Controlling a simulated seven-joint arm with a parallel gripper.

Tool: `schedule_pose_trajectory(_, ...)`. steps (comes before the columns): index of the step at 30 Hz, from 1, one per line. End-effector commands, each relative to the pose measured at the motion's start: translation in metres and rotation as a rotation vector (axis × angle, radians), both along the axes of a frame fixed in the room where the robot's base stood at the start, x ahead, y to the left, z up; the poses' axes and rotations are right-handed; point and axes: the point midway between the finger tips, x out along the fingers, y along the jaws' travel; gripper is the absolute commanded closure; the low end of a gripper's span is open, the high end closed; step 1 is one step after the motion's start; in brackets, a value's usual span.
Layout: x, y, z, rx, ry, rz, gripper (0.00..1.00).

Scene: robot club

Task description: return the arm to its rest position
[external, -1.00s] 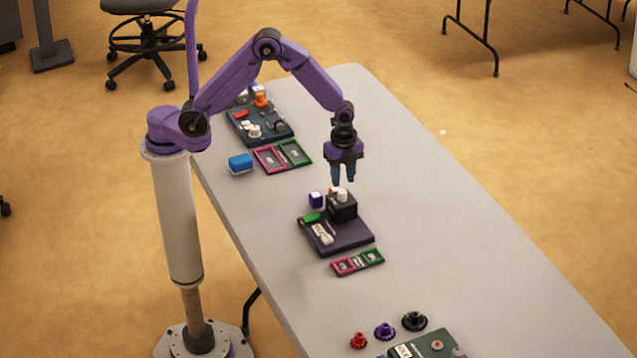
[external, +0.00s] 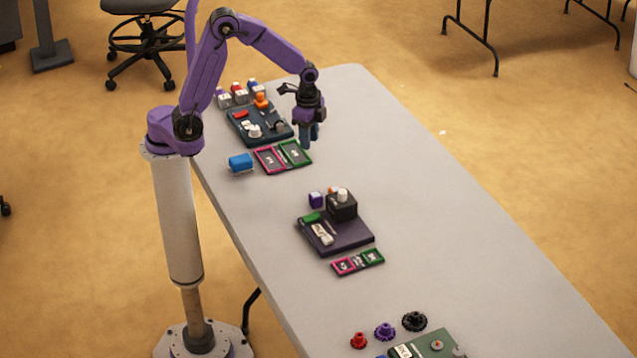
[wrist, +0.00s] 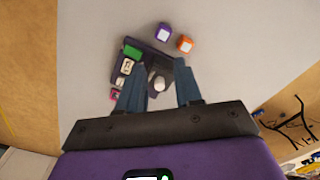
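My gripper (external: 309,137) is at the far part of the table in the external view, pointing down, just right of the dark blue board and over or near the green-framed tray. The purple board (external: 350,238) with a black block (external: 342,207) and white peg (external: 342,194) stands mid-table, clear of the gripper; the board also shows in the wrist view (wrist: 148,50).
The dark blue board (external: 250,126) holds several parts. Pink (external: 269,160) and green (external: 294,153) trays and a blue block (external: 240,163) lie near it. Gears (external: 385,331) and a green board (external: 440,345) are at the near end. The table's right side is clear.

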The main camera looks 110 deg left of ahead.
Motion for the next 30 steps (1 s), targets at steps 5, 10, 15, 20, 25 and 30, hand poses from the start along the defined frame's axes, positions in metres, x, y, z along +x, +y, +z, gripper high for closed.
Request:
schedule_pose_trajectory(5,-0.062,-0.002,0.025,0.004,-0.009,0.322,0.65)
schedule_pose_trajectory(10,-0.119,-0.013,0.041,0.005,-0.015,0.626,0.65)
schedule_pose_trajectory(15,-0.17,-0.033,0.05,0.006,-0.022,0.917,0.65)
schedule_pose_trajectory(20,-0.203,-0.05,0.052,0.006,-0.024,1.12,0.65)
schedule_pose_trajectory(25,-0.218,-0.059,0.052,0.005,-0.025,1.217,0.65)
schedule_pose_trajectory(30,-0.219,-0.06,0.052,0.005,-0.024,1.23,0.65)
